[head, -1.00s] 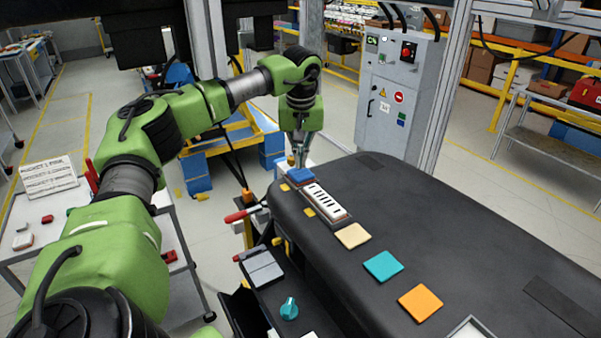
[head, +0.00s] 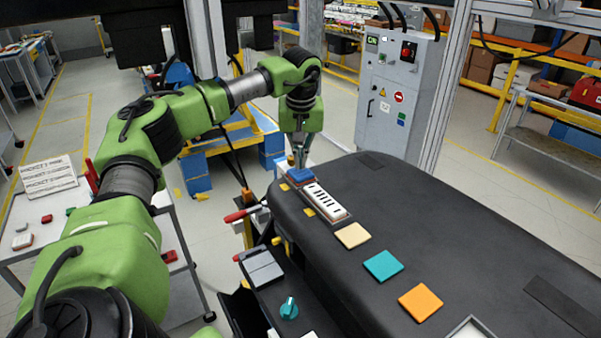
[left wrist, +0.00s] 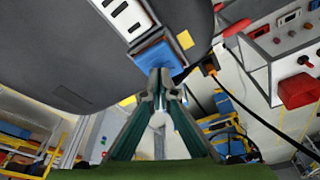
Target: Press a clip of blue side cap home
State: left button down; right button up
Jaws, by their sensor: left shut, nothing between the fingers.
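The blue side cap (head: 300,175) sits at the far left end of the dashboard module (head: 420,230), just beyond the white slotted panel (head: 325,201). It also shows in the left wrist view (left wrist: 158,56), partly covered by my fingertips. My left gripper (head: 299,163) points down at the cap's far edge, fingers together and empty. In the left wrist view its fingertips (left wrist: 161,74) overlap the cap's edge; I cannot tell whether they touch it. The clips are too small to make out. My right gripper is not in view.
Beige (head: 352,235), teal (head: 383,265) and orange (head: 421,302) square tiles lie along the module's near side. A dark tray with a teal knob (head: 289,308) stands in front. A grey control cabinet (head: 396,95) stands behind. A trolley with small parts (head: 60,230) is at left.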

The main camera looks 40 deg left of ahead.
pick_arm(q)
jog(key=shift+s+f+b, duration=0.1)
jog(key=shift+f+b, duration=0.2)
jog(key=shift+f, duration=0.6)
dwell(0.3)
jog(key=shift+f+p, duration=0.2)
jog(key=shift+p, duration=0.25)
dwell(1.6)
dwell(0.3)
notch_tip(320, 180, up, 3)
jog(key=p, duration=0.3)
jog(key=shift+a, duration=0.1)
notch_tip(320, 180, up, 2)
jog(key=shift+r+p, duration=0.25)
jog(key=shift+p, duration=0.4)
jog(key=shift+r, duration=1.25)
